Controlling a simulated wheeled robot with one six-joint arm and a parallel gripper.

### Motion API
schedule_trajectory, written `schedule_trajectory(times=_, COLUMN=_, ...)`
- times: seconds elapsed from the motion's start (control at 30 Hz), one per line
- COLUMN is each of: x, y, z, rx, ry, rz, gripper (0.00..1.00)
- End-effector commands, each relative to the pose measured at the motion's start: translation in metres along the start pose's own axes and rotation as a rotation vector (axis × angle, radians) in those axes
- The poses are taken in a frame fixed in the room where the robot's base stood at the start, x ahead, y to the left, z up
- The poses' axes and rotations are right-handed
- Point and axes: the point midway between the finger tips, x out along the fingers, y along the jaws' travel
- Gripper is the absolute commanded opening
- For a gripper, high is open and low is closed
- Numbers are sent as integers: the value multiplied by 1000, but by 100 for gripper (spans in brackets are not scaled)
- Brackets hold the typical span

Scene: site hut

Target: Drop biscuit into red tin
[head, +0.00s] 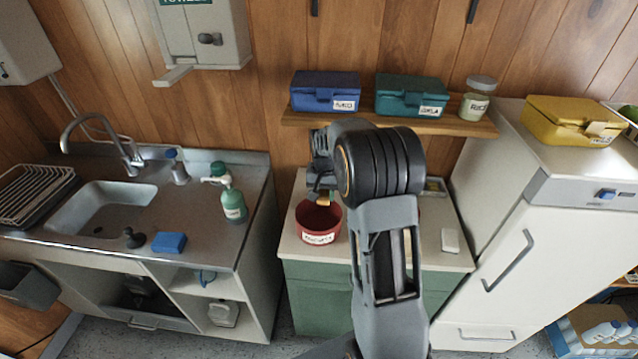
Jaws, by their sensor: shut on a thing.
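The red tin (318,222) is open and stands on the left part of the green cabinet's top, with a white label on its front. My gripper (321,197) points down over the tin, partly hidden by my own arm. It is shut on the biscuit (324,202), a small tan piece that shows between the jaws, at or just above the tin's mouth. I cannot tell whether the biscuit is below the rim. The inside of the tin shows only in part.
The green cabinet (318,296) stands between the sink counter (215,240) and the white fridge (500,220). A wooden shelf (340,121) above holds a blue box (326,90), a teal box (411,95) and a jar (477,100). A white block (450,241) lies on the cabinet's right.

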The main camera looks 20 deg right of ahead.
Motion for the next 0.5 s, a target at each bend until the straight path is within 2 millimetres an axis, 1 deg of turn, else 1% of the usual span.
schedule_trajectory(times=0.17, x=8, y=2, z=-1, rx=5, ry=-1, rz=0, gripper=15)
schedule_trajectory(times=0.27, x=16, y=5, z=-1, rx=9, ry=-1, rz=0, gripper=15)
schedule_trajectory(times=0.5, x=41, y=6, z=-2, rx=12, ry=-1, rz=0, gripper=15)
